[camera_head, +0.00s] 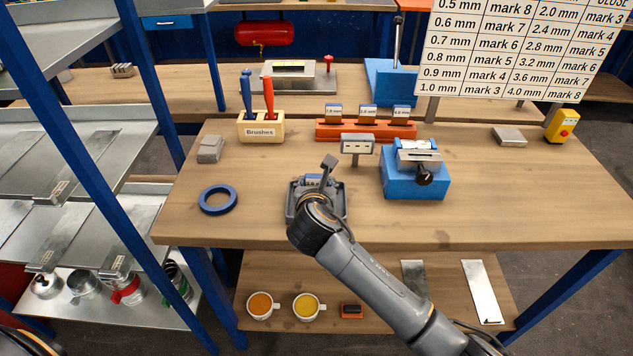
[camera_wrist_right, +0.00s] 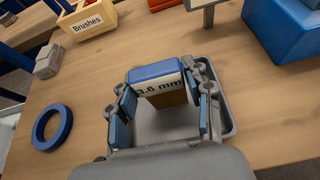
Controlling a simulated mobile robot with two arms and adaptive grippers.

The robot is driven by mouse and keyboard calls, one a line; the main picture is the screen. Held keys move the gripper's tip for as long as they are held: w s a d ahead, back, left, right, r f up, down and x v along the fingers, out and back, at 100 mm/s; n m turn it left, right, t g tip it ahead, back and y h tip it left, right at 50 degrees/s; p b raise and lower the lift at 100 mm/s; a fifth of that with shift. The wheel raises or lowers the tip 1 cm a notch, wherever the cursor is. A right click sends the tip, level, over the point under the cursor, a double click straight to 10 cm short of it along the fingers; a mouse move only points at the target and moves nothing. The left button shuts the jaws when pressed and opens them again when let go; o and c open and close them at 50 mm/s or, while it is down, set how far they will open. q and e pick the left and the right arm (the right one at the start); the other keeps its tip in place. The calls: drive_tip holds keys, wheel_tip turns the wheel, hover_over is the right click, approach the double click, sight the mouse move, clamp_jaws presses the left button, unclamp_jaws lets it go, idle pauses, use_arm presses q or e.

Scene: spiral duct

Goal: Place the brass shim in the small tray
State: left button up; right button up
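The brass shim (camera_wrist_right: 172,99) has a blue top and a white label reading 3.6 mm. The small grey tray (camera_wrist_right: 229,124) is directly beneath the gripper and shim. In the head view my right gripper (camera_head: 315,192) is over the tray (camera_head: 292,210) and hides much of it. I cannot tell whether the shim's lower edge touches the tray floor. My left gripper is out of view.
An orange rack (camera_head: 365,131) holds other labelled shims behind a small sign (camera_head: 357,145). A blue gauge device (camera_head: 414,182) stands right of the tray. A blue ring (camera_head: 205,206), a grey block (camera_head: 210,148) and a brush holder (camera_head: 261,129) are left. The front right tabletop is clear.

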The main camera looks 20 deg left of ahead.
drive_tip(key=shift+o, duration=0.8)
drive_tip(key=shift+r, duration=0.1)
drive_tip(key=shift+s+d+r, duration=0.1)
drive_tip(key=shift+s+r, duration=0.05)
drive_tip(key=shift+s, duration=0.15)
drive_tip(key=v, duration=1.1)
drive_tip(key=shift+s+r, duration=0.1)
drive_tip(key=shift+s, duration=0.05)
